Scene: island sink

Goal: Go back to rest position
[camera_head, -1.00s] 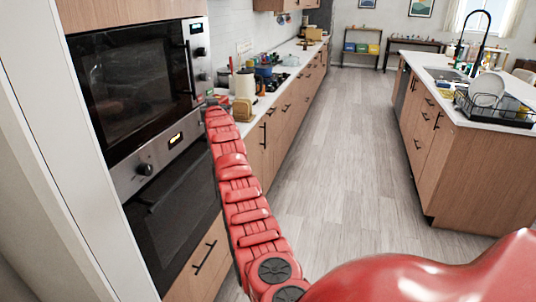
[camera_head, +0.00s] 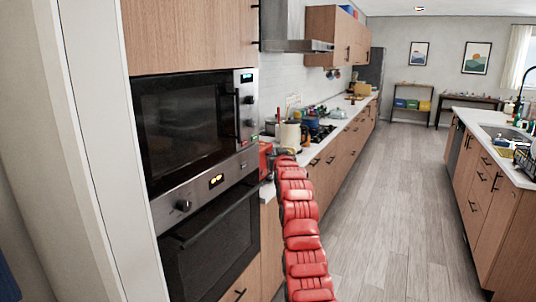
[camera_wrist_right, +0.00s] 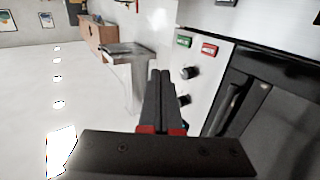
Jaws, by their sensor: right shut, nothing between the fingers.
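My right arm (camera_head: 301,225) is red and reaches forward from the bottom middle of the head view. Its far end, with my right gripper (camera_head: 285,153), is beside the ovens and close to the counter edge; it shows small there. In the right wrist view, the two dark fingers of the right gripper (camera_wrist_right: 160,74) lie together, shut and empty, with red parts at their base. The oven front (camera_wrist_right: 207,75) with its knobs is just right of the fingers, and I see no clear contact. My left gripper is not in view.
The upper oven (camera_head: 190,118) and lower oven (camera_head: 212,240) stand at the left. A counter (camera_head: 340,125) with kitchen items runs away behind my gripper. The island (camera_head: 494,205) with a sink is at the right. The wooden floor (camera_head: 400,190) between is clear.

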